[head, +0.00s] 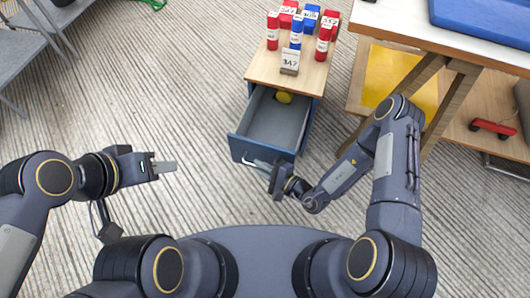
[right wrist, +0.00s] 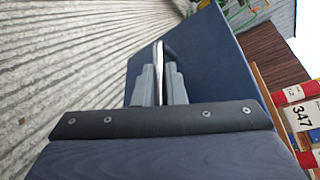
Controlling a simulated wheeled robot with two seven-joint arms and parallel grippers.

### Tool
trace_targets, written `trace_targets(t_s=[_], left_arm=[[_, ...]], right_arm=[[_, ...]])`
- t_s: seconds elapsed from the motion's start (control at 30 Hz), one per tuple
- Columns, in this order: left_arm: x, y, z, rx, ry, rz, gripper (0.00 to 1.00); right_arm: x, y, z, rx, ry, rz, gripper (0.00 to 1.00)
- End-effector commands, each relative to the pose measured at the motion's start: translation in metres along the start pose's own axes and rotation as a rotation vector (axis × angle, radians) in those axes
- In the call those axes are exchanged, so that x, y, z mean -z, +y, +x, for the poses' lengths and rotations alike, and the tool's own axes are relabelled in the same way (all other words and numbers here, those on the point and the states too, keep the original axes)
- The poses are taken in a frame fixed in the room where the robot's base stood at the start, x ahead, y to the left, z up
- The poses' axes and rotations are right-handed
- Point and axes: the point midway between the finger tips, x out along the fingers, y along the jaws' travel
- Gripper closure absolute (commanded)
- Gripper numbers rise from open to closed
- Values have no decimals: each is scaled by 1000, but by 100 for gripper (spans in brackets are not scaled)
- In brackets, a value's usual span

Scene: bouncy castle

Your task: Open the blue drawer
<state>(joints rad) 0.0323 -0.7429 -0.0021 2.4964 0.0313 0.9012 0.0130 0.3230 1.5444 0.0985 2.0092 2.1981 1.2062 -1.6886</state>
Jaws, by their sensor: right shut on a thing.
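The blue drawer (head: 272,124) is pulled well out of a small wood-topped cabinet (head: 262,72); its grey inside shows, with a yellow round thing (head: 284,97) at the back. My right gripper (head: 270,168) is at the drawer's front and shut on the metal handle (right wrist: 158,70). In the right wrist view the blue drawer front (right wrist: 215,60) lies just beyond the fingers. The handle is partly hidden by my gripper in the head view. My left gripper (head: 165,167) is left of the drawer, away from it and empty; its finger gap is not clear.
Red and blue cylinders (head: 296,32) and a card marked 347 (head: 290,60) stand on the cabinet top. A workbench (head: 450,40) with a wooden leg and lower shelf is at the right. Grey shelving (head: 30,40) is at the upper left. The floor left of the drawer is clear.

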Motion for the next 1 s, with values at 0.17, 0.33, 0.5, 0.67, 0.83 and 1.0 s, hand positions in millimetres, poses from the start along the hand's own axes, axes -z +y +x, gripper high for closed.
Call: trace_targets(t_s=[0.17,0.33,0.5,0.67,0.83,1.0], left_arm=[[4,4,-9,0,0,0,64],[5,5,-11,0,0,0,64],[5,5,-11,0,0,0,64],[5,5,-10,0,0,0,64],[5,5,-10,0,0,0,64],[5,5,-10,0,0,0,64]], right_arm=[[-17,11,-7,-1,0,2,100],[-22,16,-10,0,1,1,100],[-23,18,-10,0,1,0,100],[-23,18,-10,0,1,0,100],[-22,18,-10,0,1,0,76],[-23,17,-10,0,1,0,68]])
